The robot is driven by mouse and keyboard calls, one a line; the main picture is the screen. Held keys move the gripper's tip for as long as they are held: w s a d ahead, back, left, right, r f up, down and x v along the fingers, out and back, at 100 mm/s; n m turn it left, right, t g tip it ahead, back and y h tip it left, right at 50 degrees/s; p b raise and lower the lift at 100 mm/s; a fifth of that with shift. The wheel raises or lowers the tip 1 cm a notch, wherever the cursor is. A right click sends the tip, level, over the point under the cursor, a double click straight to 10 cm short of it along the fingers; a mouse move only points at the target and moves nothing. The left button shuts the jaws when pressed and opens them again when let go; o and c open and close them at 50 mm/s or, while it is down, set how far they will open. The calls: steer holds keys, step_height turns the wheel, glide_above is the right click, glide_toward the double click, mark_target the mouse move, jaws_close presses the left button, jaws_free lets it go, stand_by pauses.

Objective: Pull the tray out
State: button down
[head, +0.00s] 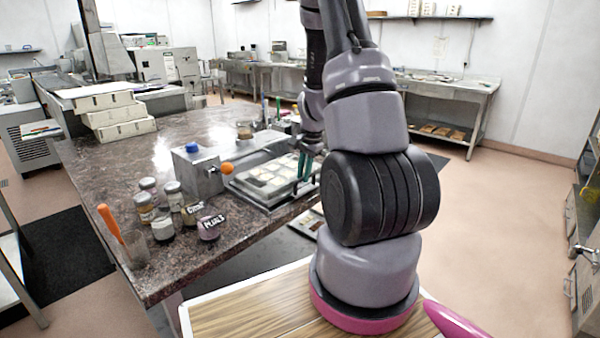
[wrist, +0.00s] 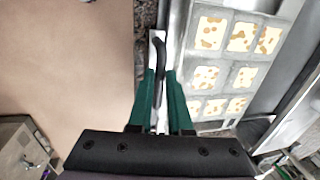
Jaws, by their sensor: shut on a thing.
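The tray (head: 262,190) is a flat metal mould with rows of pale squares, lying on the counter beside a grey metal box. In the wrist view the tray (wrist: 231,68) is on the right, its cells pale with brown patches. A black curved handle (wrist: 162,70) stands on a bright metal strip at its left side. My gripper (wrist: 160,84) has its green fingers closed around the handle. In the head view the gripper (head: 303,168) is at the tray's right end. The arm hides part of that end, and the exact finger contact is hard to see.
The grey box (head: 198,170) with an orange-knobbed lever (head: 227,168) stands left of the tray. Several jars (head: 163,229) and an orange-handled tool (head: 110,222) are at the counter's near left. Open floor (head: 490,220) lies right of the counter.

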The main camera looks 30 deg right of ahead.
steer(key=shift+s+d, duration=0.15)
steer(key=shift+s, duration=0.05)
steer(key=c, duration=0.8)
jaws_free()
steer(key=shift+s, duration=0.15)
steer(key=shift+c, duration=0.2)
steer(key=shift+r, duration=0.1)
steer(key=shift+r, duration=0.35)
step_height(320, 180, up, 10)
steer(key=s, duration=0.1)
steer(key=shift+s+d, duration=0.35)
steer(key=shift+s, duration=0.05)
steer(key=shift+f, duration=0.15)
